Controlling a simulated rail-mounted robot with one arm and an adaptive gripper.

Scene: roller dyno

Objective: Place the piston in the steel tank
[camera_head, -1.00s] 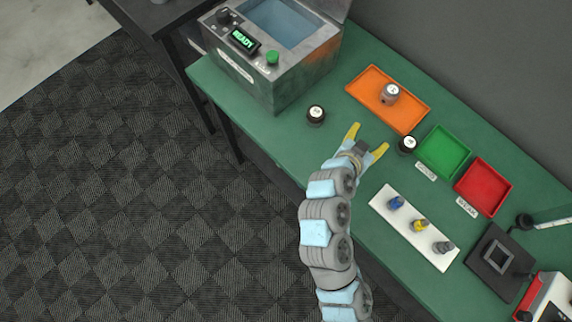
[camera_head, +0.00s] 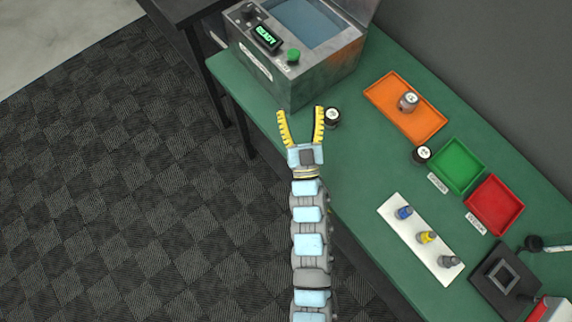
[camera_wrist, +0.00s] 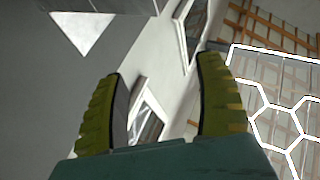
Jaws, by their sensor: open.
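The steel tank (camera_head: 292,85) is a grey metal box with an open top and bluish liquid inside, at the far left end of the green bench. A short grey cylinder that looks like the piston (camera_head: 408,103) stands in the orange tray (camera_head: 426,127). My gripper (camera_head: 299,112) is open and empty, in front of the tank and well left of the piston. In the wrist view its yellow fingers (camera_wrist: 160,110) are apart with only walls and windows beyond; neither piston nor tank shows there.
Another (camera_head: 422,154) stands near the green tray (camera_head: 456,167) and red tray (camera_head: 495,205). A white strip (camera_head: 420,244) holds several small parts. The tank front has a READY display (camera_head: 266,37) and green button (camera_head: 293,55).

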